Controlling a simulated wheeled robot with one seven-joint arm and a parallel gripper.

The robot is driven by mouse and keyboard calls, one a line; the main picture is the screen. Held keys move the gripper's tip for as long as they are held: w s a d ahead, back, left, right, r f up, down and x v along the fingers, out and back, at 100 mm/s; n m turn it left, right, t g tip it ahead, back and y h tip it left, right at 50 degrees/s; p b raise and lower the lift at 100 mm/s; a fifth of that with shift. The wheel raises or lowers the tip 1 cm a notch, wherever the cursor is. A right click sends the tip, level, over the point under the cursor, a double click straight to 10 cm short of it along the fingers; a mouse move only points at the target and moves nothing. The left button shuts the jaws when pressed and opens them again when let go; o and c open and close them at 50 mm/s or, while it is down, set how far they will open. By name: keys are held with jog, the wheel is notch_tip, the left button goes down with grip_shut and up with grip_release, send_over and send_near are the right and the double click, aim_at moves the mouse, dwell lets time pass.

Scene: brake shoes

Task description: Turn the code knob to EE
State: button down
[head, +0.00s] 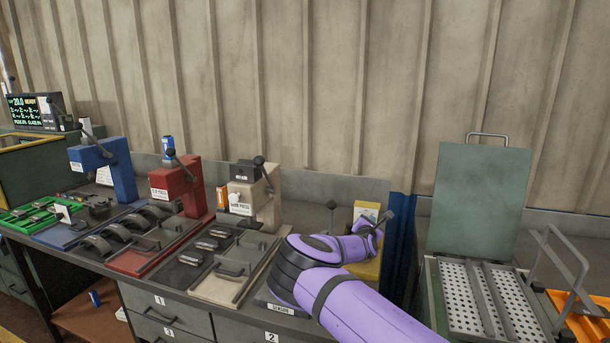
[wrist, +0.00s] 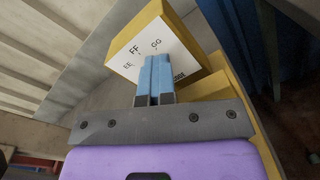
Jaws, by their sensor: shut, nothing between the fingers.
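The yellow code stamp (wrist: 211,88) has a white dial face (wrist: 128,63) with the marks EE, FF and GG and part of the word CODE. In the wrist view my gripper (wrist: 158,60) has its two blue fingers together, with their tips over the middle of the dial. The code knob is hidden behind the fingers, so I cannot tell where it points or whether the fingers touch it. In the head view the yellow stamp (head: 368,268) stands behind my purple arm, with its white face (head: 366,211) partly showing; my fingertips are not clear there.
A lever with a dark ball (head: 388,215) rises beside the stamp. A beige press (head: 255,195), a red press (head: 180,187) and a blue press (head: 110,170) stand to the left. An open green case (head: 478,205) stands at the right.

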jog(key=shift+w+a+r+t+y, duration=0.1)
jog(key=shift+w+a+r, duration=0.15)
jog(key=shift+r, duration=0.2)
jog(key=shift+w+a+r+t+y, duration=0.1)
jog(key=shift+w+a+r, duration=0.1)
jog(key=shift+r, duration=0.25)
jog(key=shift+w+a+r+t+y, duration=0.1)
jog(key=shift+w+a+r, duration=0.15)
jog(key=shift+r, duration=0.2)
jog(key=shift+s, duration=0.1)
jog(key=shift+f+v, duration=0.2)
jog(key=shift+v, duration=0.75)
jog(key=shift+f+v, duration=0.15)
jog(key=shift+v, duration=0.8)
jog(key=shift+f+v, duration=0.2)
jog(key=shift+v, duration=0.75)
jog(key=shift+d, duration=0.1)
jog(key=shift+s, duration=0.1)
